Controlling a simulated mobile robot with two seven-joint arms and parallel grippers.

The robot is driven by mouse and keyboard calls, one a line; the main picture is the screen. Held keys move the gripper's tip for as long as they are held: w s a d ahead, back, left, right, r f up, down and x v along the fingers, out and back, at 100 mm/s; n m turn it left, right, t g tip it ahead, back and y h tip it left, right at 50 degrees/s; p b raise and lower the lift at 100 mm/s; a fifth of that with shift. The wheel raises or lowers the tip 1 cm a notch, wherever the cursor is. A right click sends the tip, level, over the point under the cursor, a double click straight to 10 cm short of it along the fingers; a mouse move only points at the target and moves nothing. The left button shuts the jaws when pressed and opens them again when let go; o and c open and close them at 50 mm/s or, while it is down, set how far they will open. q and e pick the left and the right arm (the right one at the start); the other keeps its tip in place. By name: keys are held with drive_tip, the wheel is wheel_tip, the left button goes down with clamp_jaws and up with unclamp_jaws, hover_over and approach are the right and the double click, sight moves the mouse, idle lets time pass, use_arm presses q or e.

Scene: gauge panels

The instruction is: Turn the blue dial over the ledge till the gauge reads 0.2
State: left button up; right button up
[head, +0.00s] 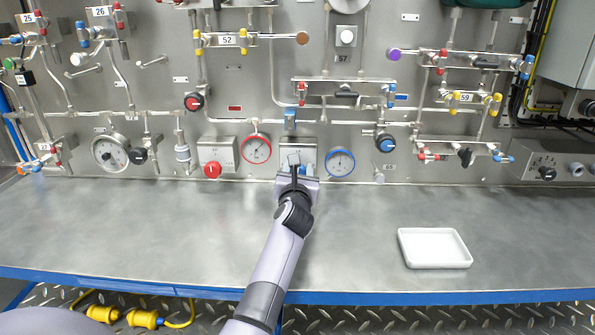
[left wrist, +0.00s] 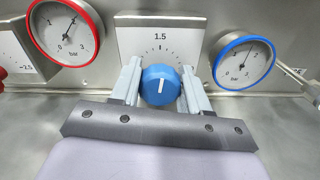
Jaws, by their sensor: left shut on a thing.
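The blue dial (left wrist: 159,86) sits on a pale plate marked 1.5 (left wrist: 160,48), just above the steel ledge (head: 150,225). Its white mark points nearly straight up in the left wrist view. My left gripper (left wrist: 160,90) is shut on the dial, one finger on each side. In the head view my left gripper (head: 295,168) mostly hides the dial. A blue-rimmed gauge (left wrist: 243,62) is to the right; its needle points up and to the right. A red-rimmed gauge (left wrist: 65,31) is to the left; its needle also points up and right.
A red knob (head: 212,170) on a plate is left of the red-rimmed gauge. Another blue knob (head: 386,144) is up and right of the blue-rimmed gauge. A white tray (head: 434,248) lies on the ledge at right. The ledge is otherwise clear.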

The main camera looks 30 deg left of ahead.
use_arm(q)
drive_tip(key=m, duration=0.4)
drive_tip(key=shift+r, duration=0.15)
drive_tip(key=shift+w+d+m, duration=0.1)
drive_tip(key=shift+m, duration=1.7)
drive_tip(key=shift+r, duration=0.1)
drive_tip(key=o, duration=1)
drive_tip(key=shift+f, duration=0.2)
drive_tip(key=shift+s+d+f, duration=0.1)
drive_tip(key=shift+s+d, duration=0.2)
drive_tip(key=shift+s, duration=0.05)
drive_tip(key=shift+v, duration=3.1)
